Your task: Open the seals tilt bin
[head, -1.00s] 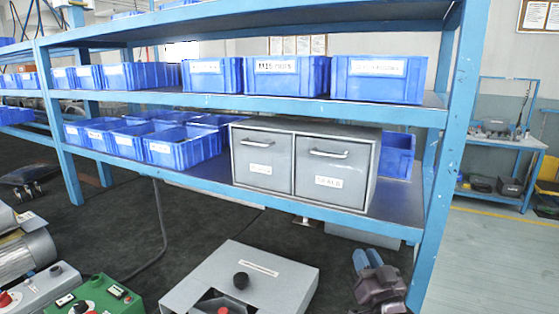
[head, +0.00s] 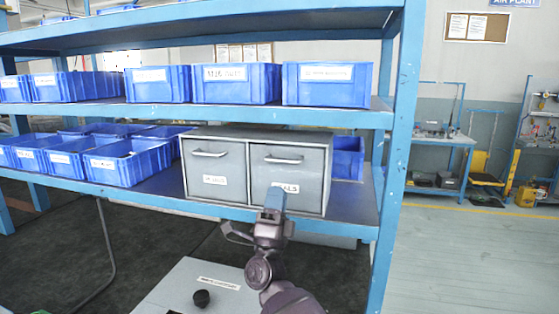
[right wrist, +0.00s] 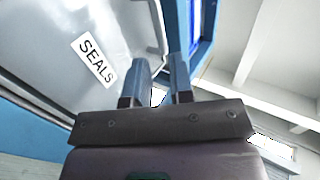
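The seals tilt bin (head: 306,180) is the right one of two grey bins in a grey cabinet on the lower shelf. Its front is closed, with a bar handle (head: 284,159) near the top. My right gripper (head: 275,197) is raised in front of the bin's lower part, below the handle, and hides part of its label. In the right wrist view the blue fingers (right wrist: 160,78) stand apart with nothing between them. The SEALS label (right wrist: 94,60) shows to their left. My left gripper is out of view.
The left grey bin (head: 215,172) is closed too. Blue bins (head: 128,163) stand left of the cabinet, and another (head: 348,158) is at its right. A blue shelf post (head: 392,170) rises on the right. A grey box (head: 190,285) with a black knob is below.

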